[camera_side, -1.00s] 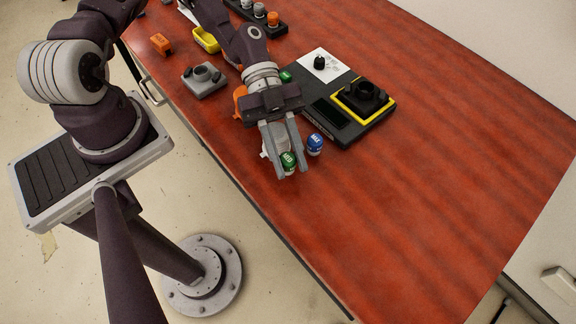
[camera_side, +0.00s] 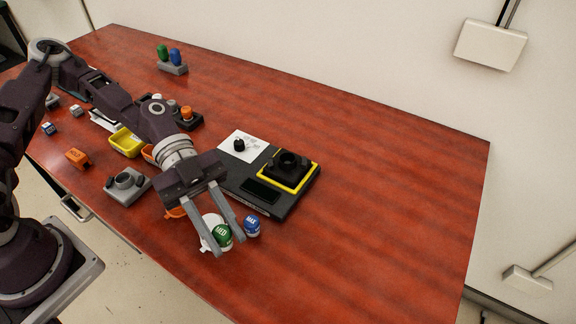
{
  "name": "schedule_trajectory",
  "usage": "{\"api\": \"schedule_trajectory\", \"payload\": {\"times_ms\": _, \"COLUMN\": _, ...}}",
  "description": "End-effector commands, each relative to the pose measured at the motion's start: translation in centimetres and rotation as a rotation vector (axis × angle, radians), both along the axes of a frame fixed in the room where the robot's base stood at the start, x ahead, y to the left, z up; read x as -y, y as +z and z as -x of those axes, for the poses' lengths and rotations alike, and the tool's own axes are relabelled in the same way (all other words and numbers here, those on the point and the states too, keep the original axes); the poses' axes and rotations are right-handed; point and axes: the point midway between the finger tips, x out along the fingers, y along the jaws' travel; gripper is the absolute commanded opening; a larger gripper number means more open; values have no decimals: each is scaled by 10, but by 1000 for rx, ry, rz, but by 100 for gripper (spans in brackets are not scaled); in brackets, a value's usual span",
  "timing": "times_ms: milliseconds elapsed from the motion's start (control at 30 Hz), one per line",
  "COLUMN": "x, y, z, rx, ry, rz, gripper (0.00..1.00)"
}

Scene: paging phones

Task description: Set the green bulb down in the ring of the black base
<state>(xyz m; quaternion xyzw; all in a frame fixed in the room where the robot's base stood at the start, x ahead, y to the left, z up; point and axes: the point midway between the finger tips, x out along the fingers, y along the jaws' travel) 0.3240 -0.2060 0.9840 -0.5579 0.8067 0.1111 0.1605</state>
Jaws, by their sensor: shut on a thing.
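The green bulb (camera_side: 223,238), with white lettering, is between the fingertips of my gripper (camera_side: 229,240). The gripper is shut on it, near the front edge of the table; I cannot tell whether the bulb is clear of the surface. The black base (camera_side: 277,171) with its raised round ring stands on a yellow-bordered square of a dark console, up and right of the gripper. The ring looks empty. A blue bulb (camera_side: 252,226) stands just right of the gripper. A whitish thing (camera_side: 208,229) beside the green bulb is partly hidden by a finger.
The dark console (camera_side: 302,200) carries a white panel with a black knob (camera_side: 239,145). A grey ringed base (camera_side: 126,186), orange block (camera_side: 78,157) and yellow tray (camera_side: 126,142) lie left. A rack (camera_side: 173,68) holds another green and blue bulb at the back. The table's right side is clear.

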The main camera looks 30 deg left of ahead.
Motion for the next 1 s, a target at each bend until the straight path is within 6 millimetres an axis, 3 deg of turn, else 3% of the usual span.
{"api": "schedule_trajectory", "payload": {"times_ms": 400, "x": 0, "y": 0, "z": -1, "rx": 1, "ry": 2, "rz": 0, "gripper": 0}}
{"api": "schedule_trajectory", "payload": {"times_ms": 533, "x": 2, "y": -1, "z": -19, "rx": 7, "ry": 55, "rz": -4, "gripper": 0}}
{"api": "schedule_trajectory", "payload": {"times_ms": 667, "x": 5, "y": -2, "z": -68, "rx": 17, "ry": 196, "rz": -11, "gripper": 0}}
{"api": "schedule_trajectory", "payload": {"times_ms": 767, "x": 2, "y": -1, "z": -118, "rx": 25, "ry": 339, "rz": -10, "gripper": 0}}
{"api": "schedule_trajectory", "payload": {"times_ms": 900, "x": -10, "y": 6, "z": -187, "rx": 24, "ry": 547, "rz": 2, "gripper": 0}}
{"api": "schedule_trajectory", "payload": {"times_ms": 1000, "x": -21, "y": 11, "z": -224, "rx": 19, "ry": 659, "rz": 16, "gripper": 0}}
